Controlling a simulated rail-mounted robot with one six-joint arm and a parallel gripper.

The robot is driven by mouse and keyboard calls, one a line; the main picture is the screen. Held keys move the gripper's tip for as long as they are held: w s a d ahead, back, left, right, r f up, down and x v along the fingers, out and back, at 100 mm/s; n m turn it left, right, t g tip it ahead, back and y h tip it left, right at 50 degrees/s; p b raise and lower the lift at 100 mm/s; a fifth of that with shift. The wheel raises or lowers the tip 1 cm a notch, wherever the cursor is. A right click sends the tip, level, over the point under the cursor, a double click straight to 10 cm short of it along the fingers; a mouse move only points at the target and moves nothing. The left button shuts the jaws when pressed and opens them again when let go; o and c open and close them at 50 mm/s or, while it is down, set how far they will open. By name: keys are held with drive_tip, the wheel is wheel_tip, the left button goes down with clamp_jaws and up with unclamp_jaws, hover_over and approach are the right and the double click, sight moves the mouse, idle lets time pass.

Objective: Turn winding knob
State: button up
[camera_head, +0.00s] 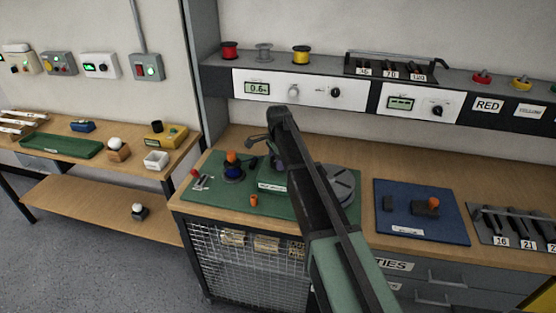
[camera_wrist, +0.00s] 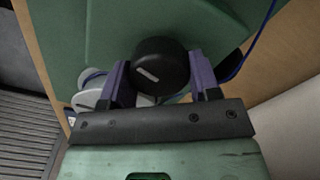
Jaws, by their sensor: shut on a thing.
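The winding knob (camera_wrist: 162,66) is a black round knob with a short white mark on its face, seen in the wrist view. My gripper (camera_wrist: 160,78) has its two purple fingers on either side of the knob and is shut on it. The white mark lies slightly tilted, near the lower left of the knob's face. In the head view my gripper (camera_head: 276,155) is over the green mat, by a green block with a white label (camera_head: 272,186). The knob cannot be made out there behind my arm.
A blue mat (camera_head: 400,228) lies right. A shelf with a 0.6 meter (camera_head: 258,88) runs behind. A blue wire (camera_wrist: 252,45) passes right of the knob.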

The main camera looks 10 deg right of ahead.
drive_tip(key=o, duration=0.9)
wheel_tip(320, 180, up, 11)
drive_tip(key=p, duration=1.1)
drive_tip(key=shift+f, duration=0.1)
